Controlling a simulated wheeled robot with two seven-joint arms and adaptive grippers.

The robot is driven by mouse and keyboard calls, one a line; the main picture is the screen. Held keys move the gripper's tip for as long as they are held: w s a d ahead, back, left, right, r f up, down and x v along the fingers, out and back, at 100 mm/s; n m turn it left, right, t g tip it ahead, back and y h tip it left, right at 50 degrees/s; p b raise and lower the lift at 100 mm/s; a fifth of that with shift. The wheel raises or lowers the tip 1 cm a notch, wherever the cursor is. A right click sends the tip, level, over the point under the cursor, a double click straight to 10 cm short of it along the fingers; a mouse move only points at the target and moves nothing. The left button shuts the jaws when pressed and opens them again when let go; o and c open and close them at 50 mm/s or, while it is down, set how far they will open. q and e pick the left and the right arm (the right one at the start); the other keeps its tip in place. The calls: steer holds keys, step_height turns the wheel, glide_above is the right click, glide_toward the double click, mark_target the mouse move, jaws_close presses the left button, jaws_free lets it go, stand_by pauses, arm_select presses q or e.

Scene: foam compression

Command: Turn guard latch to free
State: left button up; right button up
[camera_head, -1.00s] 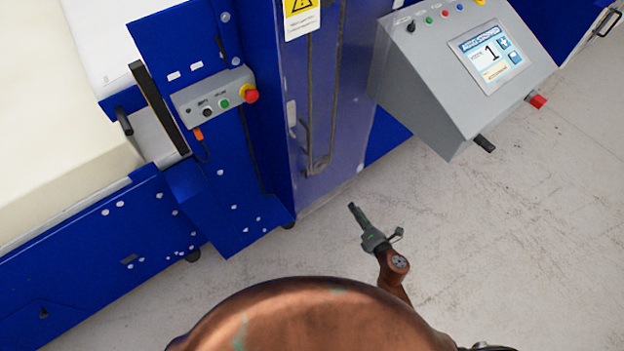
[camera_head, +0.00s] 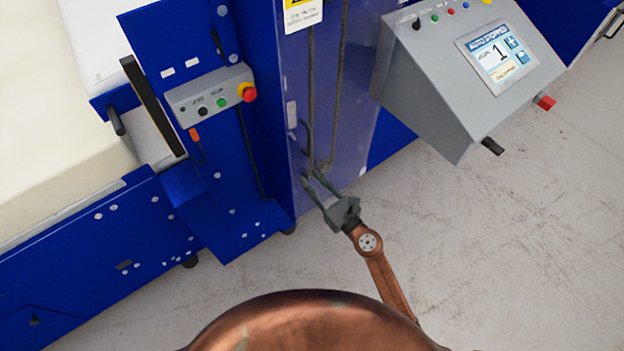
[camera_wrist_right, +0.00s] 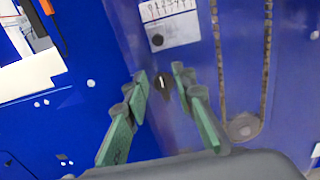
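The guard latch appears to be the small dark knob (camera_wrist_right: 165,85) with a pale mark on the blue panel in the right wrist view. My right gripper (camera_wrist_right: 160,79) is open there, with one green finger on each side of the knob. I cannot tell whether the fingers touch it. In the head view my right gripper (camera_head: 314,179) reaches the lower part of the translucent blue guard panel (camera_head: 352,110), fingers apart. I cannot make out the knob in the head view. My left gripper is not in view.
A grey control box (camera_head: 212,95) with a red button is on the blue frame at left. A grey console (camera_head: 440,90) with a screen stands at right. A large cream foam block (camera_head: 50,130) lies far left. A white label (camera_wrist_right: 170,22) sits above the knob.

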steer(key=shift+w+a, duration=0.1)
steer(key=shift+w, duration=0.05)
jaws_close()
stand_by(0.4)
